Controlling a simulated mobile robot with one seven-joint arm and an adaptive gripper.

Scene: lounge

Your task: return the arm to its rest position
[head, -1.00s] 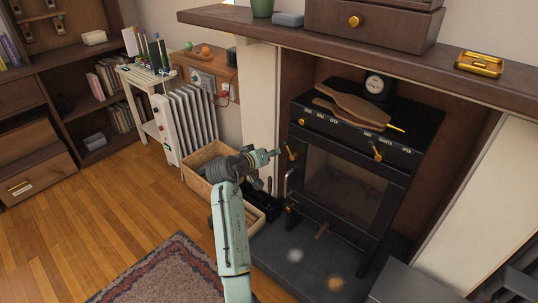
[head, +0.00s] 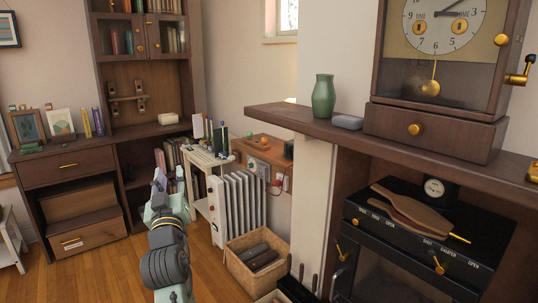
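My gripper (head: 168,178) is in the lower left of the head view, at the upper end of my pale green and dark grey arm. The arm rises from the bottom edge and is seen from behind. Two small dark tips show at its end, but the view is too small to tell how far apart they are. I see nothing held. The gripper appears in front of the dark bookcase (head: 100,168), left of the white radiator (head: 238,205), with no contact visible.
A wicker basket (head: 248,275) with dark logs stands on the floor below the radiator. A small pale shelf table (head: 204,160) stands behind my arm. The black stove (head: 420,240) and the mantel (head: 290,118) with a clock (head: 440,60) are at right. Wooden floor (head: 110,275) is clear at left.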

